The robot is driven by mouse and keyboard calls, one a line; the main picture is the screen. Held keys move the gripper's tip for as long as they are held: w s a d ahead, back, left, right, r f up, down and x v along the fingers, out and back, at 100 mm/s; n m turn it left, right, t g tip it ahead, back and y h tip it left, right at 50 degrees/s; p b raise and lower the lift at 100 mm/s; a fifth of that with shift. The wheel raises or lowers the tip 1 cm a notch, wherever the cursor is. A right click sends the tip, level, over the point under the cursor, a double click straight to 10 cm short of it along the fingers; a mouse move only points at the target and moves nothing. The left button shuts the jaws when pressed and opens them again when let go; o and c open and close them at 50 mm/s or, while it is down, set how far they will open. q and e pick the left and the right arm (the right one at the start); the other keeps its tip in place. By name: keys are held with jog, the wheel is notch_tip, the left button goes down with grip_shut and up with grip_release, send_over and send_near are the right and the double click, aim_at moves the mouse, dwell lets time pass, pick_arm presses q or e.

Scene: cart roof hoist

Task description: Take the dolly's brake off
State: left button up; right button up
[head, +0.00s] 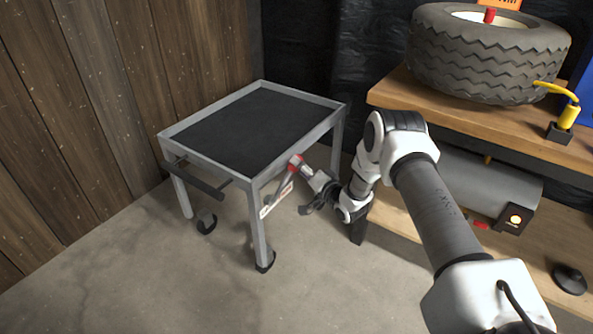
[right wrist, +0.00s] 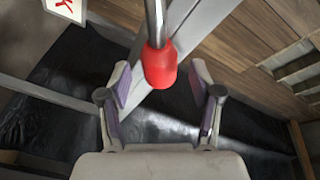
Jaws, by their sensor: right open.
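The dolly (head: 180,135) is a grey metal frame cart with a dark top and small wheels, standing by the wooden wall. Its brake lever (head: 283,182) is a thin metal rod with a red knob (head: 296,159) at its upper end, on the side facing my right arm. My right gripper (head: 304,169) is at the knob. In the right wrist view the red knob (right wrist: 159,66) lies between and just beyond the open fingers of the right gripper (right wrist: 160,88), with gaps on both sides. The left gripper is not in view.
A white sign with red marks (head: 276,201) is beside the lever. To the right, a wooden bench (head: 480,118) carries a large tyre (head: 480,55) and a yellow tool (head: 567,115). A grey tank (head: 470,183) sits on the lower shelf. Floor in front of the dolly is clear.

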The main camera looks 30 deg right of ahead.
jog(key=shift+w, duration=0.85)
grip_shut()
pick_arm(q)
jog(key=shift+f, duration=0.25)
